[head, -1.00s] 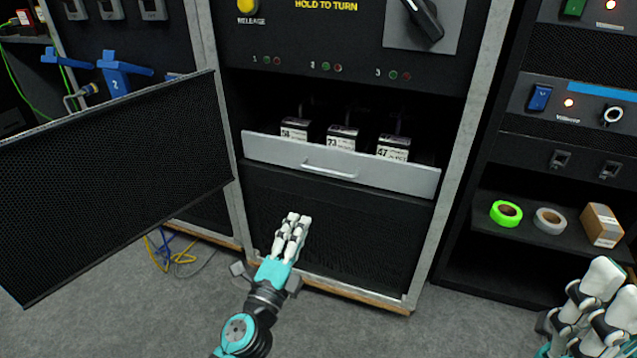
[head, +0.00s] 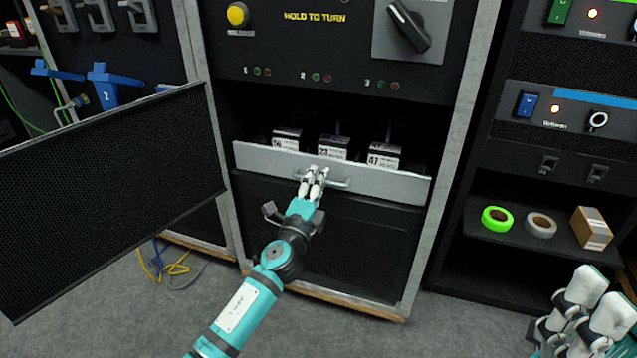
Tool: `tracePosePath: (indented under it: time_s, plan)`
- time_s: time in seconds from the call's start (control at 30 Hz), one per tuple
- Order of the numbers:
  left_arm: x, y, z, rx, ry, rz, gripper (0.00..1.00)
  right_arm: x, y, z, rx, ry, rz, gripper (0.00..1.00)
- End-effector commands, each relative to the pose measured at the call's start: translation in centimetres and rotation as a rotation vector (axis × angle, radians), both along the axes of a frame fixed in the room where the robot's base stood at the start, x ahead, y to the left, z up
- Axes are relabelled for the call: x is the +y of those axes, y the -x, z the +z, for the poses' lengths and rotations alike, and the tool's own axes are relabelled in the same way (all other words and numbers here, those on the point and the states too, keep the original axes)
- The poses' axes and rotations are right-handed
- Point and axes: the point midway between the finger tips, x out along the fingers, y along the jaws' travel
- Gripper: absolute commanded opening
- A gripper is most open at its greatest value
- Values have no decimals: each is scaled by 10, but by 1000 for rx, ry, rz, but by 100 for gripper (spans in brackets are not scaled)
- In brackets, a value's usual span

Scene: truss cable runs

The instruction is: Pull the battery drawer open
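The battery drawer has a light grey front (head: 400,187) with a bar handle (head: 340,184) at its middle. Three labelled batteries stand behind the front, such as the one marked 47 (head: 384,157). My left gripper (head: 314,176) is at the left part of the handle and covers it there. Its fingers reach up to the drawer front; whether they are closed around the bar cannot be seen. My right gripper (head: 590,310) is at the lower right corner, away from the drawer, with its fingers apart and nothing seen between them.
A black mesh door (head: 110,190) stands swung open at the left of the cabinet. A panel with a yellow button (head: 238,15) and a rotary switch (head: 408,25) is above. A shelf at right holds green tape (head: 497,219), grey tape (head: 541,225) and a box (head: 591,228).

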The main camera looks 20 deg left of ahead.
Motion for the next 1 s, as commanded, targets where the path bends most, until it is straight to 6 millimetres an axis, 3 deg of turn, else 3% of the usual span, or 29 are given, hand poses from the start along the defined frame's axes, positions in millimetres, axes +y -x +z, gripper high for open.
tracePosePath:
  time_s: [0.33, 0.6, 1.0]
  plan:
    - [0, -4, 1, 0, 0, 0, 33, -1, 1, 3, -11, -5, -1, 40]
    - [0, -3, 1, 0, 0, 0, 0, -1, 1, 3, -10, -8, -2, 40]
    - [0, -3, 0, 1, 0, 0, 0, -1, 0, 2, -5, -8, -2, 40]
